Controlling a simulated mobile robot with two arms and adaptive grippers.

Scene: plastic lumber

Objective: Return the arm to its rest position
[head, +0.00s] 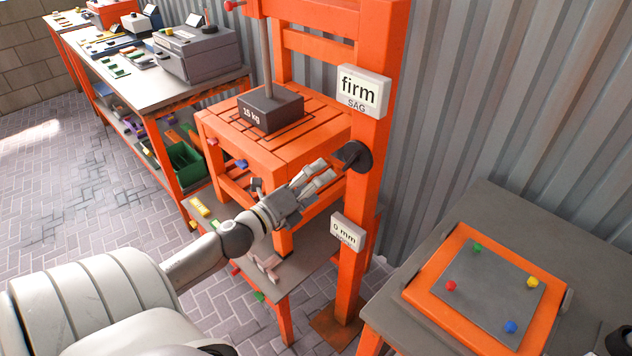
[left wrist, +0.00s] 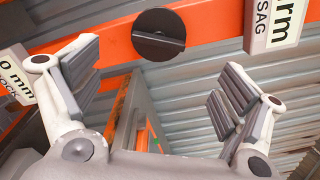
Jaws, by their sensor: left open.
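My left arm comes in from the left in the head view. Its gripper (head: 318,180) is open and empty, stretched out in front of the orange test stand (head: 370,70). The fingers point toward a round black knob (head: 354,155) on the stand's upright post. In the left wrist view the two padded fingers of the gripper (left wrist: 158,85) are spread wide with nothing between them. The knob (left wrist: 158,34) lies ahead, beyond the fingertips, with its grip bar roughly level. Fingers and knob appear apart. No right gripper can be made out.
A 15 kg weight (head: 270,108) sits on the slatted orange seat (head: 258,145). Signs read "firm SAG" (head: 363,92) and "0 mm" (head: 347,234). A long workbench (head: 140,85) stands at back left. Paved floor (head: 70,190) is open at left.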

